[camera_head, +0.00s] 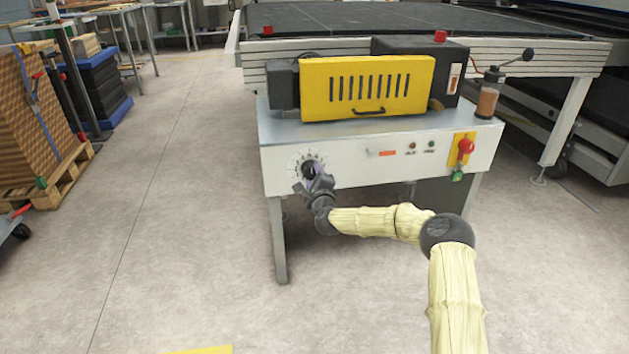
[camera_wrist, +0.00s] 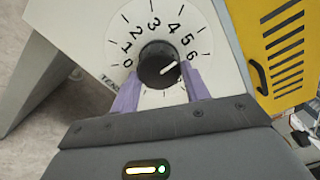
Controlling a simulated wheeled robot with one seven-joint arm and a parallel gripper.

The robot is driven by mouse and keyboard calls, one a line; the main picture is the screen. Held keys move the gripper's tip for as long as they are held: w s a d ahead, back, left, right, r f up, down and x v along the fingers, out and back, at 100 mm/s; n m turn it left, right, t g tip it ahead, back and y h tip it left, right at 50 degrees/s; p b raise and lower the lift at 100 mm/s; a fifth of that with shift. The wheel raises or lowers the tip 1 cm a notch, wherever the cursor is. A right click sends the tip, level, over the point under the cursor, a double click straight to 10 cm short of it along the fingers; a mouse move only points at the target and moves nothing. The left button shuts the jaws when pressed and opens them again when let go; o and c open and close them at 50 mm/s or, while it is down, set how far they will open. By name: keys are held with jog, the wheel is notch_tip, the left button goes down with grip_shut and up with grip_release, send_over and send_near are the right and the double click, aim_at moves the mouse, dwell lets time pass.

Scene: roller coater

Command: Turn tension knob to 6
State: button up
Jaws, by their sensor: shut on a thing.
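The black tension knob (camera_wrist: 157,62) sits in a white dial plate (camera_wrist: 145,30) numbered 0 to 6. Its white pointer line is toward the upper right, about at the 6. My gripper (camera_wrist: 160,78) is shut on the knob, with one lavender finger on each side of it. In the head view the knob (camera_head: 309,169) is at the left end of the machine's white front panel (camera_head: 345,170). My gripper (camera_head: 318,184) reaches it from the lower right and covers part of the dial.
A yellow vented cover (camera_head: 367,88) stands on the machine above the panel. A red emergency stop button (camera_head: 465,146) is at the panel's right end. The machine's leg (camera_head: 278,240) stands below the dial. Open floor (camera_head: 170,200) lies to the left.

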jog(key=m, duration=0.2)
jog(key=m+b, duration=0.1)
jog(key=shift+f+m, duration=0.35)
jog(key=shift+m, duration=0.05)
jog(key=shift+m+b, duration=0.7)
jog(key=shift+m, duration=0.5)
jog(key=o, duration=1)
jog(key=shift+r, duration=0.15)
jog(key=shift+a, duration=0.1)
jog(key=shift+s, duration=0.15)
jog(key=p+v, duration=0.5)
jog(key=v, duration=1.2)
jog(key=shift+r, duration=0.1)
